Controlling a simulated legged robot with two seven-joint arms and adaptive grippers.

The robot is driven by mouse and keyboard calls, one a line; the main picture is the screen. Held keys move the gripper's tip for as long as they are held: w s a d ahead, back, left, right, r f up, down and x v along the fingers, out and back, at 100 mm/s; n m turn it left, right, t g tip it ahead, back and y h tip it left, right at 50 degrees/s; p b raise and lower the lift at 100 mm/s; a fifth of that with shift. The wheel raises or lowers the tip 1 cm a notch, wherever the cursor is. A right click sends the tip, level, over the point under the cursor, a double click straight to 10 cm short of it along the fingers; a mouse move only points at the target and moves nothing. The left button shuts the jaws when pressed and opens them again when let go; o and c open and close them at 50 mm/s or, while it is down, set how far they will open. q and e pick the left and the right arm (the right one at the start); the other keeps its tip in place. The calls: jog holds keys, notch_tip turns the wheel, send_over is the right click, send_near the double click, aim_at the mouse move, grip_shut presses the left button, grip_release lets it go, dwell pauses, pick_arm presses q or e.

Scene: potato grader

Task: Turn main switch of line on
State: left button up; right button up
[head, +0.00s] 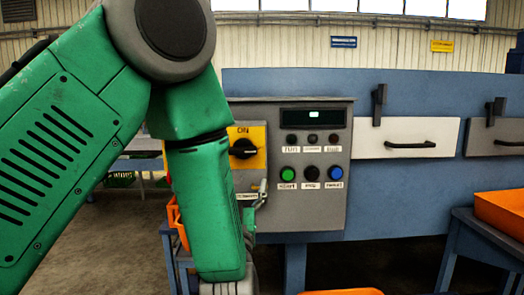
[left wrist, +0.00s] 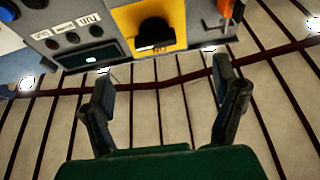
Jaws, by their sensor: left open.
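The main switch (head: 243,149) is a black rotary knob on a yellow plate marked ON, at the left of the grey control panel (head: 320,215). Its handle lies about level. In the left wrist view, upside down, the knob (left wrist: 155,34) shows at the top centre. My left gripper (head: 260,193) is low and just right of my forearm in the head view, partly hidden, below the switch. In the left wrist view my left gripper (left wrist: 166,100) has its fingers spread, with nothing between them, apart from the knob. My right gripper is not seen.
Green (head: 287,174), black and blue buttons sit right of the switch, under a small display (head: 313,116). An orange crate (head: 500,208) stands at the right edge. An orange-handled lever (left wrist: 226,9) shows beside the switch.

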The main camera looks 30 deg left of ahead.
aim_at(241, 151)
pick_arm(q)
jog(key=w+a+r, duration=0.1)
jog(key=w, duration=0.2)
jog(key=w+r+p, duration=0.1)
jog(key=w+r, duration=0.1)
jog(key=w, duration=0.1)
jog(key=w+a+r, duration=0.1)
jog(key=w+r, duration=0.1)
jog(key=w, duration=0.1)
jog(key=shift+a+p, duration=0.3)
jog(key=shift+p, duration=0.1)
jog(key=shift+w+r, duration=0.1)
jog(key=shift+r, duration=0.2)
jog(key=a, duration=0.3)
jog(key=shift+a, duration=0.25)
jog(key=shift+d+f, duration=0.1)
jog(key=shift+d, duration=0.2)
jog(key=c, duration=0.8)
jog(key=shift+d, duration=0.25)
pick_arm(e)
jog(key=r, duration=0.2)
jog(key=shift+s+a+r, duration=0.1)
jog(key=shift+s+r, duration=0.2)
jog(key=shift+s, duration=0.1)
